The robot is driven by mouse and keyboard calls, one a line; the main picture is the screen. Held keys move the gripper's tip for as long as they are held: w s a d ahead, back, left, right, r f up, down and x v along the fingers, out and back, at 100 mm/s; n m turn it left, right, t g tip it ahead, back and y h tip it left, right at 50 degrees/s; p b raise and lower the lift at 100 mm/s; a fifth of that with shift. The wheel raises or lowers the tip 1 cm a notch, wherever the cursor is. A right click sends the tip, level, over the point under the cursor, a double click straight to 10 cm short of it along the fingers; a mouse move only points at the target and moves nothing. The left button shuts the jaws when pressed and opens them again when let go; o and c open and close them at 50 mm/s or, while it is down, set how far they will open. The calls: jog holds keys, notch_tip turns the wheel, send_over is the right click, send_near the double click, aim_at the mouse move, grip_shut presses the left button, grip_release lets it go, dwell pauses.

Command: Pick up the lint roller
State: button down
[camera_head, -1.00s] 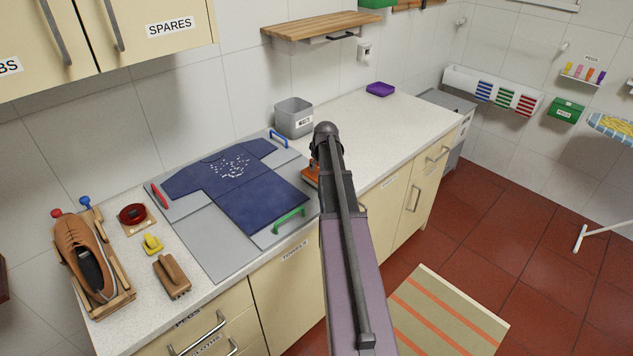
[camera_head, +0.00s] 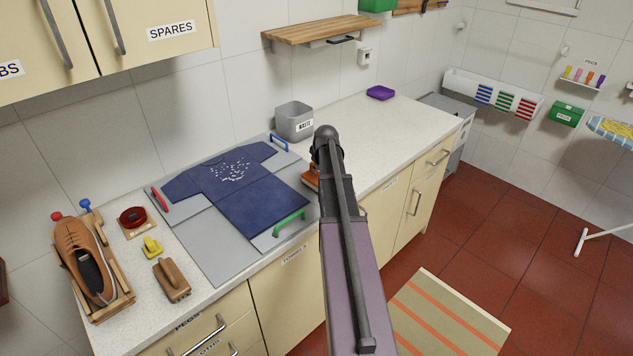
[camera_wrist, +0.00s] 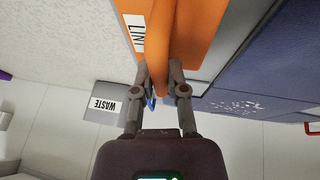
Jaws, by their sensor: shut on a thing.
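The lint roller's orange handle (camera_wrist: 158,45) runs down between the fingers of my gripper (camera_wrist: 160,75) in the wrist view. The fingers are shut on it. Beside and behind it is a broader orange piece (camera_wrist: 195,25) with a white label partly reading "LIN". I cannot tell whether the roller is clear of that piece. In the camera_head view only a bit of orange (camera_head: 310,177) shows left of my arm. My arm hides the gripper and most of the roller there.
A grey waste bin (camera_head: 294,123) stands at the back of the counter. A navy shirt (camera_head: 250,190) lies on a grey folding board with coloured handles, left of my arm. A shoe (camera_head: 85,260), brush (camera_head: 171,280) and purple dish (camera_head: 380,93) are farther off. The counter right of the bin is mostly clear.

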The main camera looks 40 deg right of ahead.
jog(key=shift+r, duration=0.1)
dwell(0.3)
notch_tip(320, 180, up, 4)
jog(key=p, duration=0.3)
jog(key=shift+f+p, duration=0.25)
jog(key=shift+p, duration=0.15)
jog(key=s+d, duration=0.2)
jog(key=s, duration=0.5)
jog(key=s+d+r+p, duration=0.1)
jog(key=s+d, duration=0.2)
jog(key=s, duration=0.5)
jog(key=shift+d, duration=0.15)
jog(key=shift+r, duration=0.1)
